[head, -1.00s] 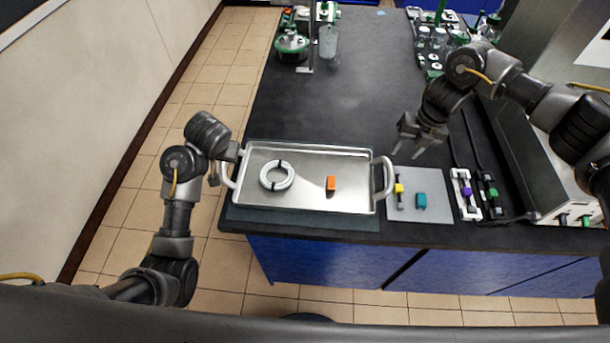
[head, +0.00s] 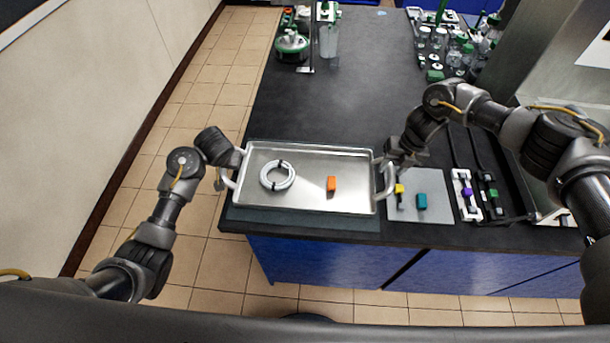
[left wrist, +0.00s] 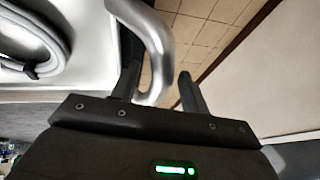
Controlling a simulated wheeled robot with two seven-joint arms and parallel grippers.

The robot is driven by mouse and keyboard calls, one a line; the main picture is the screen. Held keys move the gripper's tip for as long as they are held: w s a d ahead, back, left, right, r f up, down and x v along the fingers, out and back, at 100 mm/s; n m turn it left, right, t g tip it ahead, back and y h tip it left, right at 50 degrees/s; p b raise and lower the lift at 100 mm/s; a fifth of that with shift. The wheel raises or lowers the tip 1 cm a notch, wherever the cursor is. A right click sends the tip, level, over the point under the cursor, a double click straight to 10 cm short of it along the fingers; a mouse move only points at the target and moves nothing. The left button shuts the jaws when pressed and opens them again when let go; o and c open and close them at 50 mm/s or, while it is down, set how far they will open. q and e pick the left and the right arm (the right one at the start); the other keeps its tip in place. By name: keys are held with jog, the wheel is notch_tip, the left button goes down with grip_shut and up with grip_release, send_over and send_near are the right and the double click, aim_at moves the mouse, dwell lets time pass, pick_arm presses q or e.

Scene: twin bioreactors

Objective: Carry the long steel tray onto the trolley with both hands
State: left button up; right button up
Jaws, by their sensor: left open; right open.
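The long steel tray (head: 312,200) lies on the near left part of the dark bench, with a curved handle at each end. A white coiled tube (head: 277,175) and an orange block (head: 331,184) lie in it. My left gripper (head: 228,182) is at the left handle (head: 226,178). In the left wrist view its open fingers (left wrist: 158,88) stand on either side of the handle bar (left wrist: 157,50). My right gripper (head: 385,163) is open at the right handle (head: 387,180); its fingertips are partly hidden there. No trolley shows.
A grey mat (head: 430,205) with a yellow and a teal block (head: 422,201) lies right of the tray. A white rack (head: 466,196) stands beyond it. Glassware (head: 455,50) and a green-topped device (head: 292,43) stand farther back. The middle of the bench (head: 335,105) is clear.

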pick_arm(q)
jog(key=shift+x, duration=0.95)
pick_arm(e)
jog(key=shift+a+f, duration=0.2)
jog(key=shift+f, duration=0.7)
pick_arm(q)
jog(key=shift+c, duration=0.5)
pick_arm(e)
jog(key=shift+c, duration=0.4)
pick_arm(q)
grip_shut()
pick_arm(e)
grip_shut()
